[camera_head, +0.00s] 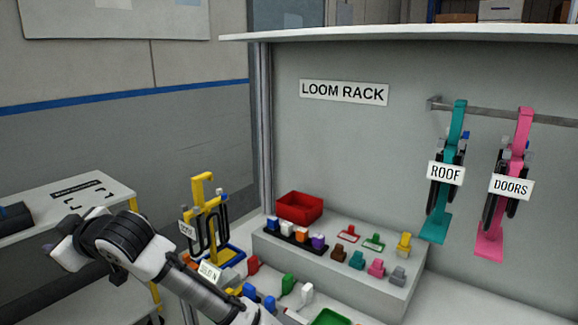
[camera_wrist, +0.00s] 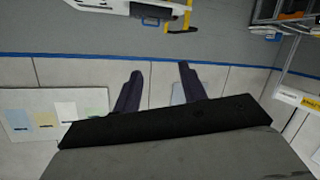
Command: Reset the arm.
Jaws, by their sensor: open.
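My arm (camera_head: 150,255) reaches up from the bottom of the head view and bends over to the left, in front of the left-hand table. My gripper is not clearly visible in the head view. In the wrist view my gripper (camera_wrist: 160,69) shows two dark fingers set well apart, with nothing between them. The gripper touches nothing that I can see.
A white-topped table (camera_head: 105,188) stands left, close behind my arm. A yellow stand (camera_head: 203,190) with dark loops is right of the arm. The grey stepped shelf (camera_head: 340,275) holds a red bin (camera_head: 299,207) and several coloured connectors. Teal (camera_head: 436,228) and pink (camera_head: 490,243) hangers hang right.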

